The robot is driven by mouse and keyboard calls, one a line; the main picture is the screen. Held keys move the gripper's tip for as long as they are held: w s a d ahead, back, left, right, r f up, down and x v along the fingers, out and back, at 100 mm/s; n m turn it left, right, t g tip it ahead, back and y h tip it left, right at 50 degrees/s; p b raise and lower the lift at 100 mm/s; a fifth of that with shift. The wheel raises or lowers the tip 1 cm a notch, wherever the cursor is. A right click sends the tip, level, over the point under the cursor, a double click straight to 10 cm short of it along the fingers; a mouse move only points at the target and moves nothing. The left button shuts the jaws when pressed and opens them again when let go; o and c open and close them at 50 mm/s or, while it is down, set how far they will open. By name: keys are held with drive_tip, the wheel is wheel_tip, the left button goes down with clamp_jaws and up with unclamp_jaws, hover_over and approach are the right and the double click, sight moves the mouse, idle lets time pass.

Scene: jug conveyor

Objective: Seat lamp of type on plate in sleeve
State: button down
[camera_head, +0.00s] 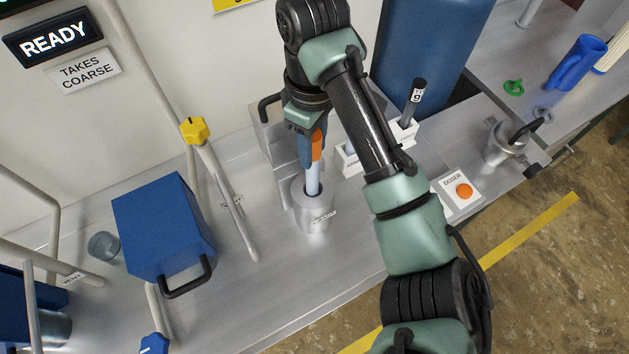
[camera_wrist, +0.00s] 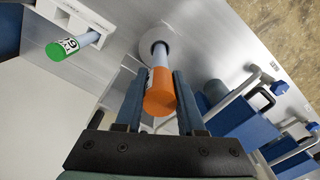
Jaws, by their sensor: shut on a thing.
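A plate reading "TAKES COARSE" (camera_head: 86,70) hangs on the wall below a "READY" sign. My gripper (camera_head: 312,160) is shut on a lamp with an orange cap (camera_head: 317,146) and a pale tube. The tube points down into the open top of a metal sleeve (camera_head: 314,218) on the bench. In the wrist view, the orange-capped lamp (camera_wrist: 160,92) lies between the fingers of my gripper (camera_wrist: 158,78), and its far end reaches the sleeve's round mouth (camera_wrist: 154,40). The lower end is hidden inside, so its depth cannot be told. The lamp's label is only partly seen.
A dark-capped lamp (camera_head: 416,97) stands in a white holder (camera_head: 403,132) to the right. The wrist view shows a green-capped lamp (camera_wrist: 66,47). A blue box (camera_head: 162,228), a pipe with a yellow knob (camera_head: 194,130) and an orange doser button (camera_head: 464,190) are nearby.

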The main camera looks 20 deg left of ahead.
sight(314, 180)
wheel_tip(314, 180, down, 6)
drive_tip(key=shift+s+f+b, duration=0.15)
drive_tip(key=shift+b, duration=0.95)
drive_tip(key=shift+f, duration=2.25)
drive_tip(key=shift+f, duration=0.15)
drive_tip(key=c, duration=0.5)
unclamp_jaws()
wheel_tip(314, 180, up, 12)
drive_tip(key=p, duration=0.3)
drive_tip(key=shift+r, duration=0.2)
